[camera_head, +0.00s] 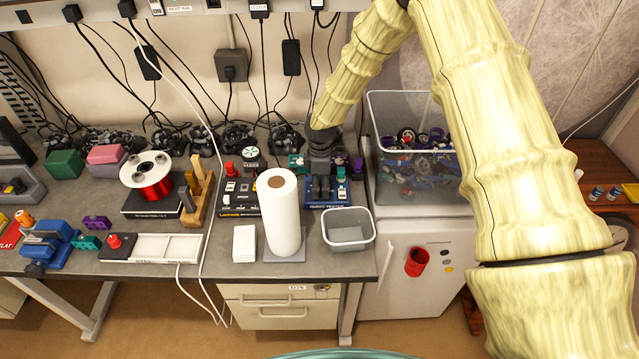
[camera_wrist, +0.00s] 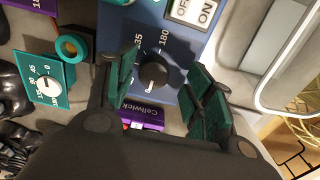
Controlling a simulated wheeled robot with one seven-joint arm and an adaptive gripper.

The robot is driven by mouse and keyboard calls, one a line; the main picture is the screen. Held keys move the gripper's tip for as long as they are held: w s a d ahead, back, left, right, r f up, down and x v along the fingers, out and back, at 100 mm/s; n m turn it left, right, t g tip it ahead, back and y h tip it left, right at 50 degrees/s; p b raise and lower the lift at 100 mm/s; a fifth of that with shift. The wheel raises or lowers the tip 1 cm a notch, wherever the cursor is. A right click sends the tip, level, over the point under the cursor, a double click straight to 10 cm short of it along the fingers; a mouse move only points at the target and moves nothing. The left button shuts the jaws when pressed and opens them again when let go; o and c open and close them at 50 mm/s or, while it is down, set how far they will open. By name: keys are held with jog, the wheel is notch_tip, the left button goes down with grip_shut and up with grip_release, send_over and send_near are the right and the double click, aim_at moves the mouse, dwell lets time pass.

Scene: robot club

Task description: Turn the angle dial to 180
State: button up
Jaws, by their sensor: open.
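The angle dial is a black round knob (camera_wrist: 155,79) on a blue panel (camera_wrist: 178,30) in the wrist view. The printed marks "180" and part of "135" show beside it. A short white line shows on the knob's lower left, away from the 180 mark. My gripper (camera_wrist: 166,92) is open, with one green-padded finger on each side of the knob; I cannot tell whether they touch it. In the head view my gripper (camera_head: 321,187) points down over the blue tester box (camera_head: 330,205) and hides the dial.
A teal box with a white dial (camera_wrist: 47,85) lies left in the wrist view. In the head view a paper roll (camera_head: 281,215), a grey bin (camera_head: 348,230) and a black switch box (camera_head: 240,198) stand close by. A clear parts bin (camera_head: 412,185) is right.

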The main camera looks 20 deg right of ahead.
jog(key=shift+s+r, duration=0.2)
jog(key=shift+c, duration=0.4)
jog(key=c, duration=0.3)
jog(key=shift+w+f, duration=0.65)
jog(key=shift+w, duration=0.05)
jog(key=c, duration=0.7)
jog(key=shift+o, duration=0.2)
jog(key=shift+s+r, duration=0.1)
jog(key=shift+r, duration=0.05)
